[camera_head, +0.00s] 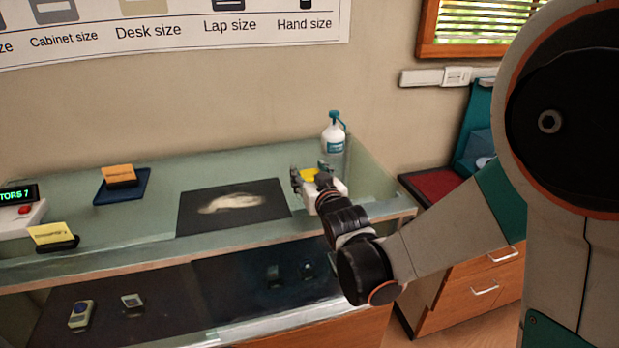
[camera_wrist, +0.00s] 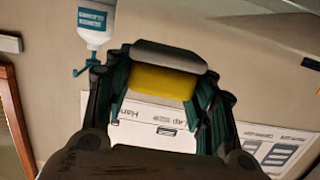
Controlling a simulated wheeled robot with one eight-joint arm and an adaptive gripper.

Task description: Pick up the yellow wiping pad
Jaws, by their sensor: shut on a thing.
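The yellow wiping pad (camera_wrist: 162,82) is between the fingers of my gripper (camera_wrist: 158,88) in the wrist view, with a grey strip along one edge. In the head view the pad (camera_head: 312,174) shows as a small yellow patch at my gripper (camera_head: 311,180). My gripper is shut on the pad, over or close to a white container (camera_head: 336,188) at the right end of the glass counter. The arm hides part of the container, and I cannot tell whether the pad is clear of it.
A white spray bottle (camera_head: 333,140) with a teal top stands just behind my gripper. A dark mat (camera_head: 190,222) with a pale cloth (camera_head: 232,203) lies to the left. Farther left are a blue tray (camera_head: 108,193) and a yellow card (camera_head: 53,233). The counter's glass (camera_head: 375,185) ends at the right.

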